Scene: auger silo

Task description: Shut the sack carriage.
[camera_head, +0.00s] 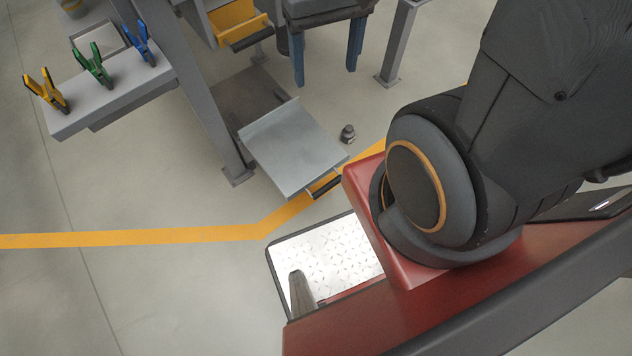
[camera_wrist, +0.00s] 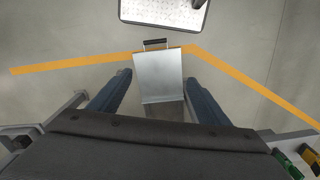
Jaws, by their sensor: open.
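The sack carriage is a flat grey metal tray (camera_head: 293,147) low down, drawn out from under the silo frame towards me. It also shows in the wrist view (camera_wrist: 158,76). Its black bar handle (camera_head: 326,186) is on its near edge and shows at the tray's top edge in the wrist view (camera_wrist: 155,42). My gripper (camera_head: 325,76) has two dark blue fingers, spread apart and empty. It hangs above and beyond the tray in the head view. In the wrist view, my gripper (camera_wrist: 157,80) frames the tray between its fingers, apart from the handle.
A grey post (camera_head: 205,95) stands left of the carriage. A shelf (camera_head: 110,90) holds yellow, green and blue clamps. A yellow part (camera_head: 233,18) with a black handle is above. A small dark object (camera_head: 347,133) lies right of the tray. Floor at left is clear.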

